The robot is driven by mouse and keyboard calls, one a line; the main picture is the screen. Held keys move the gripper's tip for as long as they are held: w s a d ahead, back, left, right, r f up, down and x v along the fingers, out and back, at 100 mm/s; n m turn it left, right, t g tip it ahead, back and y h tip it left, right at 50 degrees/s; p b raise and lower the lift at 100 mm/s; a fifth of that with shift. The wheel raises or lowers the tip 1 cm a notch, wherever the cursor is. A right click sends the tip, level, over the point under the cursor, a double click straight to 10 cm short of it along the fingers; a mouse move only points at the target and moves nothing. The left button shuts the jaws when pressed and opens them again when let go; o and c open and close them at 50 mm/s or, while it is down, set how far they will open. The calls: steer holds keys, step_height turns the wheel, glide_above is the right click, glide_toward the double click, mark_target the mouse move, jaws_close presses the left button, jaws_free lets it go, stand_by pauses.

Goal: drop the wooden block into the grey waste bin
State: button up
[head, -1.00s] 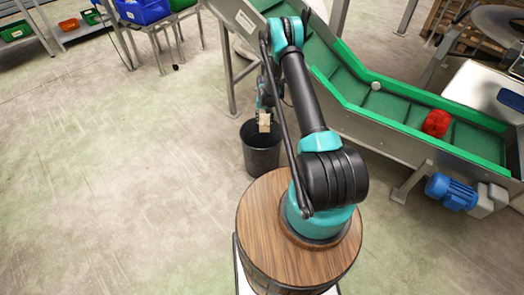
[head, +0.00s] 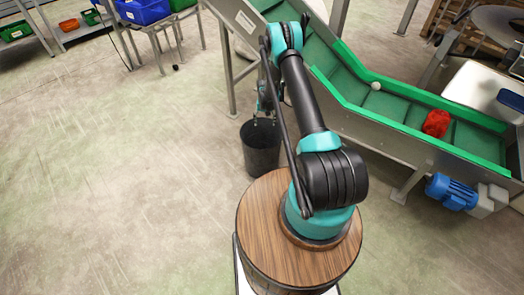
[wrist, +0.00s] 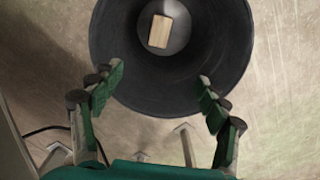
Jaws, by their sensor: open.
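The wooden block (wrist: 160,31) shows in the wrist view inside the round opening of the grey waste bin (wrist: 120,75), near the bin's middle. I cannot tell whether it is still falling or lies on the bottom. In the head view the dark bin (head: 261,157) stands on the floor beyond my base, and the block is hidden there. My gripper (wrist: 160,88) is open and empty, with its two green-padded fingers spread over the near part of the bin. In the head view my gripper (head: 264,114) is above the bin, partly hidden by my arm.
A green conveyor (head: 385,103) with a metal frame runs along the right, carrying a red object (head: 436,123) and a small white ball (head: 376,86). A blue motor (head: 451,191) sits at its lower side. Blue bins (head: 143,10) stand back left. The left floor is clear.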

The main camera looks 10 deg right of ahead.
step_height(320, 180, up, 12)
stand_by(0.6)
